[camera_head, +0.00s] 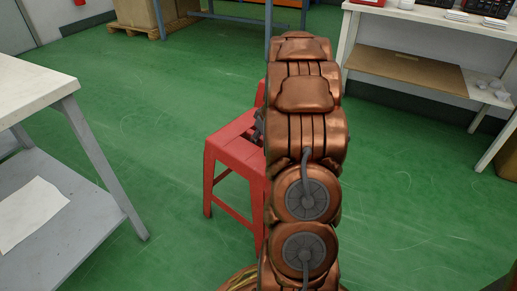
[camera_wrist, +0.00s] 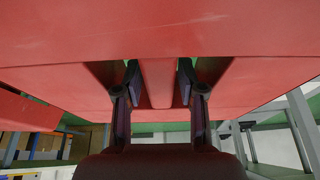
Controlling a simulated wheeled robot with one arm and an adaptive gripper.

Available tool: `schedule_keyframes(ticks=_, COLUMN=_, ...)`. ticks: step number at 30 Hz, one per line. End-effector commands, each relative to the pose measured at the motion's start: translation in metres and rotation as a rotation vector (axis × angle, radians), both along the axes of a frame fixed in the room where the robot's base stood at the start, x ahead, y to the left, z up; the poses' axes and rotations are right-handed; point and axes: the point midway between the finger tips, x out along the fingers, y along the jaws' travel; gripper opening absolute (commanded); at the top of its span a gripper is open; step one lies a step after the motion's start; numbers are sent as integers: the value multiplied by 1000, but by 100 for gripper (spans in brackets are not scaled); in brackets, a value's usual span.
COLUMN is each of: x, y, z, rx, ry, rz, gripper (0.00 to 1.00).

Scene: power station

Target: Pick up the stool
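The red stool (camera_head: 233,155) stands upright on the green floor in the head view, left of my arm, which hides its right part. In the wrist view, its red surface (camera_wrist: 160,30) fills the top, with a narrow red bar (camera_wrist: 158,85) between two openings. My gripper (camera_wrist: 159,76) has one dark finger on each side of this bar, with the tips very close to it. I cannot tell whether they press on it. In the head view, my gripper is mostly hidden behind my arm, at the seat.
A grey-white table (camera_head: 40,90) with a lower shelf stands at the left. A white workbench (camera_head: 430,20) with a wooden shelf stands at the back right. Boxes on a pallet (camera_head: 150,15) are at the back. Green floor (camera_head: 160,100) is clear around the stool.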

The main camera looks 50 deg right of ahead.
Motion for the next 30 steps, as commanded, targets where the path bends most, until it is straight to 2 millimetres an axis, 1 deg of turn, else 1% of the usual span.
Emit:
schedule_keyframes(ticks=22, x=0, y=0, z=-5, rx=1, ry=0, rz=0, gripper=40)
schedule_keyframes(ticks=23, x=0, y=0, z=-5, rx=1, ry=0, rz=0, gripper=39)
schedule_keyframes(ticks=30, x=0, y=0, z=-5, rx=0, ry=0, rz=0, gripper=14)
